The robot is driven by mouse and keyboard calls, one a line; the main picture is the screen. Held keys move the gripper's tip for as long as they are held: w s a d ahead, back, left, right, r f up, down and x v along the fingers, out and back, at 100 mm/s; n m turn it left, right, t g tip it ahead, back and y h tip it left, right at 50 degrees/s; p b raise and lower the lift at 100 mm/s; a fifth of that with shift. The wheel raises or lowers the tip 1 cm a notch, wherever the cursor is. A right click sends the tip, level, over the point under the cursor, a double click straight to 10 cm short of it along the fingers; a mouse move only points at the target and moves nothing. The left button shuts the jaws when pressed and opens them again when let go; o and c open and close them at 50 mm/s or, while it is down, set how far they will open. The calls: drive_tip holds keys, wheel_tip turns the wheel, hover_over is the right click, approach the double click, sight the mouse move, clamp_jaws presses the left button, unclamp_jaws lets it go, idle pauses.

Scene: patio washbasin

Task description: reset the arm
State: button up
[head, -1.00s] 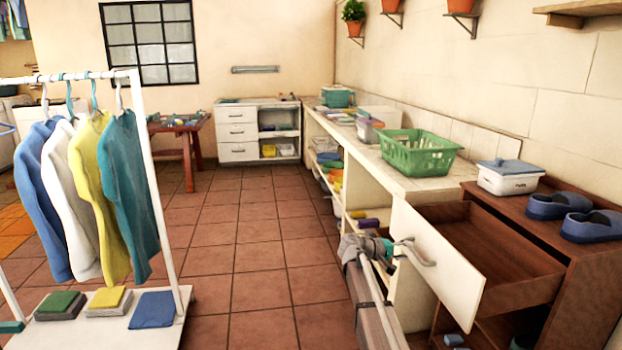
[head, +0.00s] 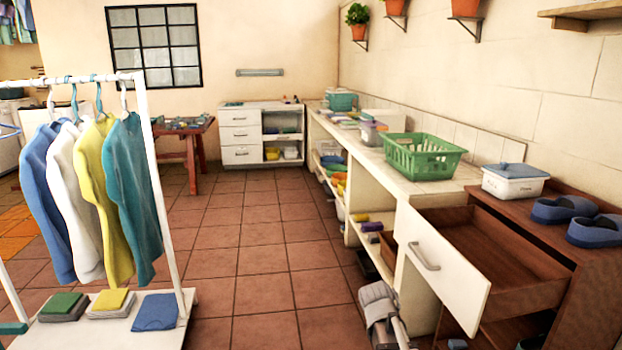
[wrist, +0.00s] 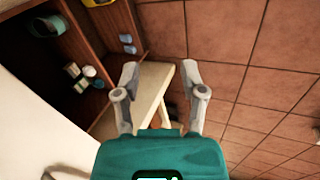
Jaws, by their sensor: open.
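My gripper (wrist: 159,78) is open in the wrist view, its two grey fingers spread with nothing between them. The drawer looks empty.
A green basket (head: 425,158) and a white box with a blue lid (head: 515,182) stand above, near blue slippers (head: 565,209). A clothes rack (head: 160,200) with hanging shirts stands at left. The tiled floor (head: 265,260) between is clear.

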drive_tip(key=s+a+f+y, duration=0.2)
drive_tip(key=s+a+y, duration=0.35)
drive_tip(key=s, duration=0.45)
wheel_tip(320, 180, up, 26)
drive_tip(key=p, duration=2.5)
drive_tip(key=shift+w+a+f+g+h, duration=0.15)
drive_tip(key=shift+w+a+g+h, duration=0.2)
drive_tip(key=shift+w+h, duration=0.1)
